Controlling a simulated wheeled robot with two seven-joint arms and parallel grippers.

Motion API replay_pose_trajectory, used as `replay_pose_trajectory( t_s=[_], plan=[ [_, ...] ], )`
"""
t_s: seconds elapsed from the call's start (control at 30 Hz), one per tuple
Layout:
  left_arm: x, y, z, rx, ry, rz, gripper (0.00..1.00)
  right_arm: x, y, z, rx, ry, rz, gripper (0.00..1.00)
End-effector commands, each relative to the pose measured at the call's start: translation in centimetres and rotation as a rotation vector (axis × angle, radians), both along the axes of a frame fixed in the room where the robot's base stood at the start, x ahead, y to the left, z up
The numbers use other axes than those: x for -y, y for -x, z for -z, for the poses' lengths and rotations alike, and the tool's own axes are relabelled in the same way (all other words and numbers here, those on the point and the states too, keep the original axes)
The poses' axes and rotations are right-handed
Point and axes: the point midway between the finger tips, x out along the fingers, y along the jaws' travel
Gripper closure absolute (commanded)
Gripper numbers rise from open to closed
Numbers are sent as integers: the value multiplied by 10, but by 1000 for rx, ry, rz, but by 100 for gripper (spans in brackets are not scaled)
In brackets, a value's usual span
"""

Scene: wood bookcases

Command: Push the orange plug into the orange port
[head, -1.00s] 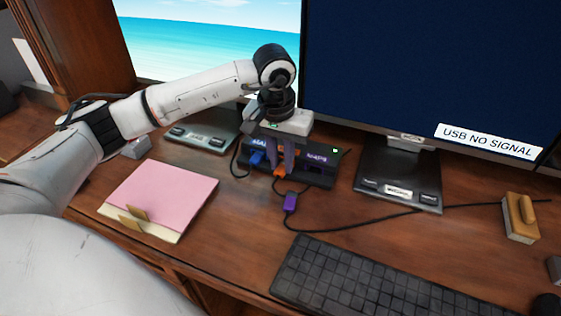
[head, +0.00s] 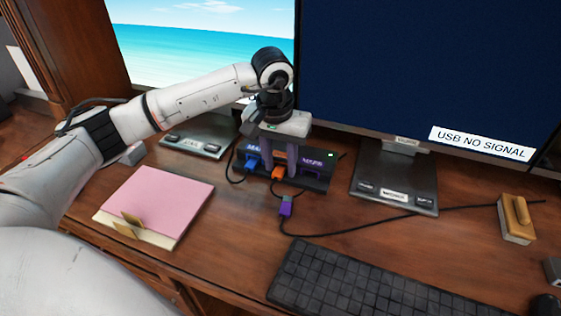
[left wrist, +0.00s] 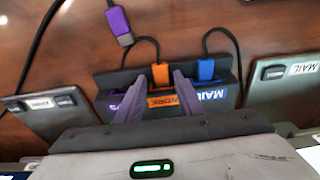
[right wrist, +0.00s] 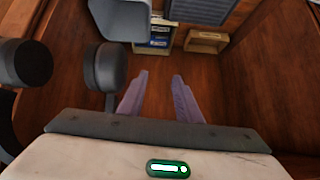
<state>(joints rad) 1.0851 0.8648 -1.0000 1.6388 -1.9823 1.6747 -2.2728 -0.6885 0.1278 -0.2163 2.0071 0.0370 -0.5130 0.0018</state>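The dark hub (head: 322,187) stands below the monitors, with a blue, an orange and a purple section. The orange plug (head: 277,173) sits at the front of the hub's middle slot, under the orange label (left wrist: 168,101), its cable running forward. How deep it sits in the orange port I cannot tell. My left gripper (head: 272,166) is open above the hub, its fingers apart on either side of the middle section. In the left wrist view the orange plug (left wrist: 160,75) shows just beyond and between the fingertips, apart from them. My right gripper (right wrist: 158,75) is open and empty.
A blue plug (head: 251,165) is at the hub's left slot. A loose purple plug (head: 286,206) lies on the desk in front. A keyboard (head: 350,285), pink notepad (head: 160,198) and two monitor stands (head: 395,188) surround the hub.

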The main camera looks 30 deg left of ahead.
Motion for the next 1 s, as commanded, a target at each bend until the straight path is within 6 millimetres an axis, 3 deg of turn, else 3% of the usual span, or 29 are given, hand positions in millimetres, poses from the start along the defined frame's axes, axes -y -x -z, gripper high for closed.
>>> replay_pose_trajectory(
  t_s=[0.27,0.7,1.0],
  plan=[
    [-7,-2,-2,6,-12,-14,60,0,0,-1,-1,-4,1,69],
    [1,10,-82,8,-3,-4,60,0,0,-8,2,-3,0,69],
    [3,15,-103,2,-2,-2,60,0,0,-8,2,-2,0,69]
  ],
)
